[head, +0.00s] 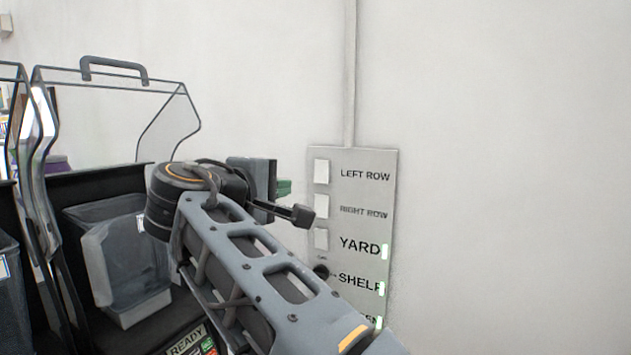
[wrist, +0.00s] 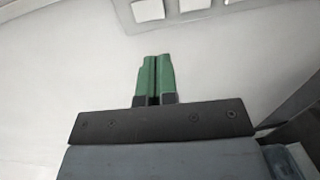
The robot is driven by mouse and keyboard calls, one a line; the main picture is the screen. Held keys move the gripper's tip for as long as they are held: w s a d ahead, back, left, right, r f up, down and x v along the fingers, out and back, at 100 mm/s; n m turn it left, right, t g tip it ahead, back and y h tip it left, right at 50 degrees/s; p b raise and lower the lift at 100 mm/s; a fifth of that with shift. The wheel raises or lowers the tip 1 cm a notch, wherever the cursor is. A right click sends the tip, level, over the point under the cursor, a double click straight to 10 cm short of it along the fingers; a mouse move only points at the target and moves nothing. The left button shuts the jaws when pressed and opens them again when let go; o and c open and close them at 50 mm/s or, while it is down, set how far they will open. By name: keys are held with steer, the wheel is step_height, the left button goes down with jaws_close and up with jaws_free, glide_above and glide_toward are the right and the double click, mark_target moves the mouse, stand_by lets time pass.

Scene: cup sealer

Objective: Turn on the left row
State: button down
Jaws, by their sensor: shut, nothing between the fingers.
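A grey switch panel (head: 350,160) is fixed to the wall in the head view. Its top white switch (head: 321,172) has the label LEFT ROW. Below it are a white switch (head: 321,207) for RIGHT ROW and another (head: 321,239) beside YARD. My gripper (head: 284,187) is left of the panel, near the height of the upper two switches; contact cannot be seen. In the wrist view its green fingers (wrist: 156,76) are shut together and empty. White squares (wrist: 148,10) on the panel show beyond the fingertips at the top edge; their labels are not visible.
Pale green lights glow beside YARD (head: 385,252), SHELF (head: 382,288) and a partly hidden lowest label. A dark round knob (head: 321,271) sits by SHELF. Clear-covered bins (head: 120,260) stand at left. The wall right of the panel is bare.

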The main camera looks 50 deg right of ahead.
mark_target(320, 180)
steer(key=p+x, duration=0.4)
steer(key=x, duration=0.9)
steer(key=shift+d, duration=0.1)
